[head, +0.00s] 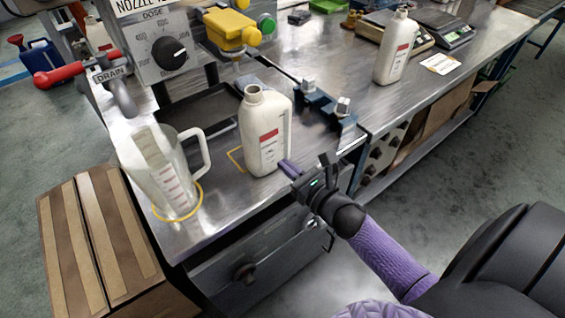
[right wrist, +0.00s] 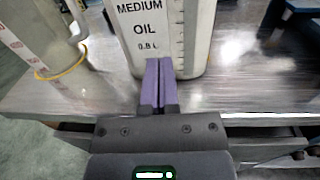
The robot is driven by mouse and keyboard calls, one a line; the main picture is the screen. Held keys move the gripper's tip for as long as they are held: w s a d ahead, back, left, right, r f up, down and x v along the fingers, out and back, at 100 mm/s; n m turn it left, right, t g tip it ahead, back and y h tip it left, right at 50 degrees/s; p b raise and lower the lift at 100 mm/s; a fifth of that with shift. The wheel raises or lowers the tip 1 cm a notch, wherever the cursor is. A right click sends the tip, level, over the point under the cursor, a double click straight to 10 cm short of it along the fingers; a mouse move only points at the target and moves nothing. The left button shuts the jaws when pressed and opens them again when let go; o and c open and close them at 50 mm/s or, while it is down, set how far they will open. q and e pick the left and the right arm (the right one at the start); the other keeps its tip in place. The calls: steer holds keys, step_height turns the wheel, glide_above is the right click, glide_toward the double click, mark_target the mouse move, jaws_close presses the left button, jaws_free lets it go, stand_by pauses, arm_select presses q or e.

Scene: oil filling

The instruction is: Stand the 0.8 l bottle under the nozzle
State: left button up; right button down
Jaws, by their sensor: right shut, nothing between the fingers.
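The white 0.8 l bottle (head: 263,128), uncapped, stands upright at the front of the metal bench. Its label reads "MEDIUM OIL 0.8 L" in the right wrist view (right wrist: 145,30). The yellow nozzle unit (head: 232,30) is on the filling machine behind the bottle. A dark drip tray (head: 203,115) lies below it. My right gripper (head: 286,166) is shut and empty, its purple fingers close to the bottle's lower front; it also shows in the right wrist view (right wrist: 160,70). I cannot tell whether the fingertips touch the bottle. My left gripper is not in view.
A clear measuring jug (head: 160,172) stands in a yellow ring left of the bottle. A blue clamp-like fixture (head: 325,105) is at its right. Another white bottle (head: 396,48) and a scale (head: 440,32) stand farther right. A yellow corner mark (head: 235,158) lies beside the bottle.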

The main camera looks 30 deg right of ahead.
mark_target(275, 156)
steer(key=shift+w+a, duration=0.1)
steer(key=shift+w, duration=0.7)
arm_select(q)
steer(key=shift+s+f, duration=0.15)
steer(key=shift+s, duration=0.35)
arm_select(e)
steer(key=shift+w, duration=0.1)
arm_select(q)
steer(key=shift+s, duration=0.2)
arm_select(e)
steer(key=w, duration=0.1)
steer(key=w+b, duration=0.1)
steer(key=w, duration=0.1)
steer(key=w+b, duration=0.1)
steer(key=shift+w+a+f, duration=0.2)
steer(key=shift+w+a, duration=0.1)
steer(key=shift+a, duration=0.1)
steer(key=shift+w+r, duration=0.15)
steer(key=shift+w, duration=0.15)
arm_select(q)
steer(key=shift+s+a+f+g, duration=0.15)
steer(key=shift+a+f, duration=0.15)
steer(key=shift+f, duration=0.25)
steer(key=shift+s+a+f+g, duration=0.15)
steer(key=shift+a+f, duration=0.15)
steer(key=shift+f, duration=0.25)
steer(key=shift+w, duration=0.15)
